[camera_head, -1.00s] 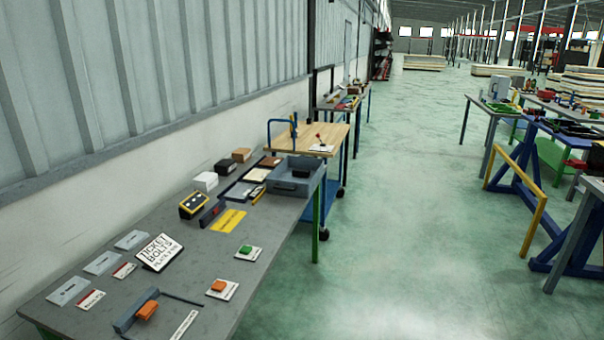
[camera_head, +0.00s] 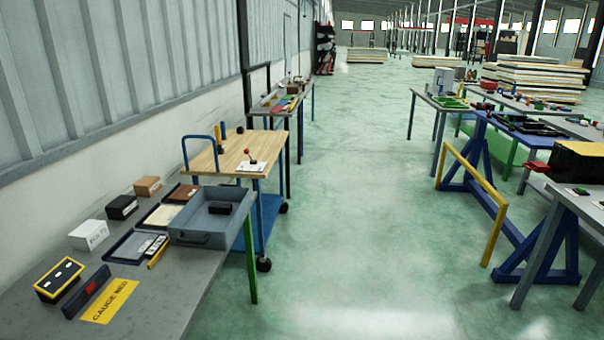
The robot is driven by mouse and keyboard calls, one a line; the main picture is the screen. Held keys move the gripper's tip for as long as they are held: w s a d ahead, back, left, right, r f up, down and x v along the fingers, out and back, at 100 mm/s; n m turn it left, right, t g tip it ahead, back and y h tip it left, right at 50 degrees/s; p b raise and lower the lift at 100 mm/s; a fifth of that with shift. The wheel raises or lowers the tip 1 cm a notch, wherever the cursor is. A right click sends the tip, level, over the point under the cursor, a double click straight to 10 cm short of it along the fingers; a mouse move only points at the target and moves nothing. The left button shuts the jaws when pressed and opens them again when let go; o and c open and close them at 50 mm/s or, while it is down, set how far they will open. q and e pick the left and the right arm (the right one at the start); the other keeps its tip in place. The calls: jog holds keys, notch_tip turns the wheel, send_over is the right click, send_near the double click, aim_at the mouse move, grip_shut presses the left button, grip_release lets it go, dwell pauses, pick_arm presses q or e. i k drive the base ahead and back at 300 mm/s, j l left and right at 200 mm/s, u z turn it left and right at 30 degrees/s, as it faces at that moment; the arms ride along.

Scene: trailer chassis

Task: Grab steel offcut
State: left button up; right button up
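I cannot pick out a steel offcut with certainty. Neither of my grippers shows in the head view.
A blue frame with a yellow rail (camera_head: 478,200) stands right. The green aisle floor (camera_head: 345,220) between is clear.

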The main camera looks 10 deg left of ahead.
aim_at(225, 209)
jog(key=i+u, duration=0.2)
jog(key=i, duration=0.2)
jog(key=i+l+u, duration=0.2)
jog(key=i, duration=0.25)
jog(key=i+l+u, duration=0.2)
jog(key=i, duration=0.2)
jog(key=i+l+u, duration=0.2)
jog(key=i, duration=0.2)
